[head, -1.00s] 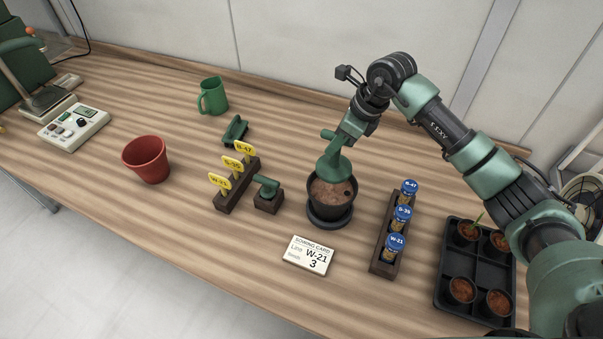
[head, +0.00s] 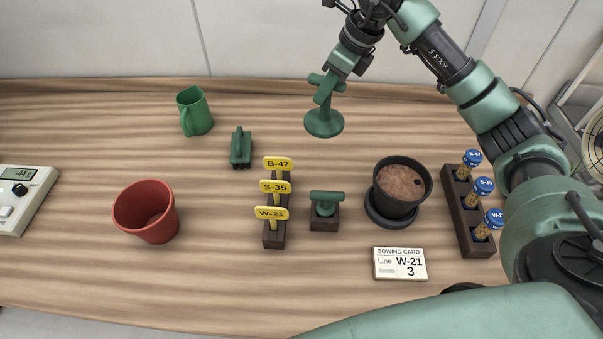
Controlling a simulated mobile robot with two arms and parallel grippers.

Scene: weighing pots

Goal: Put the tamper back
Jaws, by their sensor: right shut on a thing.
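The green tamper (head: 323,123) has a round flat disc and a T-shaped handle. My right gripper (head: 333,82) is shut on its handle and holds it upright, disc down, at the back of the table. It appears to be off the tabletop, but the height is hard to tell. The black pot (head: 400,205) of brown soil stands on a dark saucer (head: 376,216), to the right of and nearer than the tamper. A small dark hole shows in the soil. My left gripper is not in view.
A dark block (head: 323,223) holds a green T-handled tool (head: 325,199). Beside it are a yellow-label rack (head: 273,238), green handled item (head: 241,150), green mug (head: 196,112) and red pot (head: 146,212). A vial rack (head: 458,215), sowing card (head: 400,264) and scale (head: 22,196) stand further out.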

